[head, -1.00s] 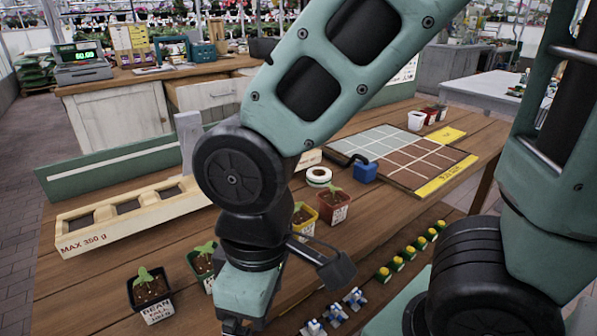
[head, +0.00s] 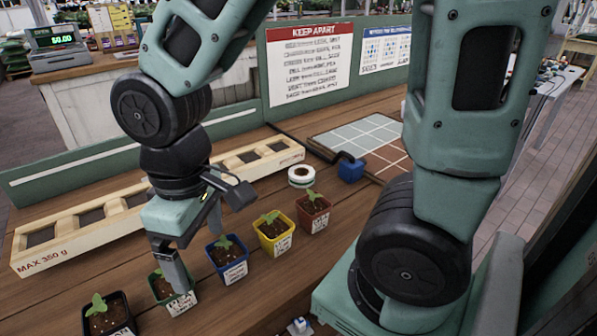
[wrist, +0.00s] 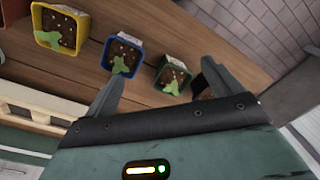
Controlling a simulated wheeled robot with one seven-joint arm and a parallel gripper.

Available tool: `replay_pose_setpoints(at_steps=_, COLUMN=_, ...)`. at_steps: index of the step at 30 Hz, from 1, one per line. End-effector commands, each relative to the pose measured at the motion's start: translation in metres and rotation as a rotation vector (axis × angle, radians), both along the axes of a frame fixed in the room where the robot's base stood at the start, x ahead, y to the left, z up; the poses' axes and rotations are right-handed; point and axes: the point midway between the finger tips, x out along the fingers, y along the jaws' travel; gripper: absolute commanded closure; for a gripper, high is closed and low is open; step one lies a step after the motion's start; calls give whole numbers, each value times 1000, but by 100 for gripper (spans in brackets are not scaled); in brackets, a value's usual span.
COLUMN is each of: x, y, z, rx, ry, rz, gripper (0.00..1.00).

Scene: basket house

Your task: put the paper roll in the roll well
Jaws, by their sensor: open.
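A white paper roll (head: 301,176) with a dark ring around its centre sits on the wooden bench in the head view, behind the row of seedling pots. My gripper (head: 195,245) is open and empty. It points down at the front of the bench, its fingers by the green pot (head: 168,286) and the blue pot (head: 226,256), left of and nearer than the roll. In the wrist view my open gripper (wrist: 160,78) has nothing between its fingers, and the roll does not show there. I cannot pick out the roll well in either view.
A yellow pot (head: 275,234), a red pot (head: 313,212) and a black pot (head: 108,314) continue the row. A long wooden tray (head: 130,212) lies behind, before a green board (head: 110,160). A till (head: 62,44) stands farther back.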

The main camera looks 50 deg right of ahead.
Motion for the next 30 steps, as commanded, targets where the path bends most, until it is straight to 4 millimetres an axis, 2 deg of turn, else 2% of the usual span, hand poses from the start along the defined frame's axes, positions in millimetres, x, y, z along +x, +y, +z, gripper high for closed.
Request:
replay_pose_setpoints(at_steps=5, x=35, y=-31, z=15, rx=-2, ry=0, rz=-97, gripper=9)
replay_pose_setpoints(at_steps=8, x=57, y=-57, z=24, rx=-3, ry=1, rz=-165, gripper=9)
replay_pose_setpoints(at_steps=11, x=83, y=-98, z=35, rx=-7, ry=4, rz=-258, gripper=9)
replay_pose_setpoints(at_steps=16, x=116, y=-198, z=54, rx=-17, ry=9, rz=-448, gripper=9)
replay_pose_setpoints(at_steps=18, x=121, y=-242, z=59, rx=-24, ry=11, rz=-522, gripper=9)
replay_pose_setpoints(at_steps=21, x=118, y=-298, z=65, rx=-31, ry=15, rz=-614, gripper=9)
replay_pose_setpoints(at_steps=24, x=111, y=-339, z=67, rx=-37, ry=19, rz=-681, gripper=9)
replay_pose_setpoints(at_steps=27, x=104, y=-364, z=68, rx=-42, ry=23, rz=-719, gripper=9)
replay_pose_setpoints(at_steps=30, x=101, y=-374, z=64, rx=-44, ry=25, rz=-735, gripper=9)
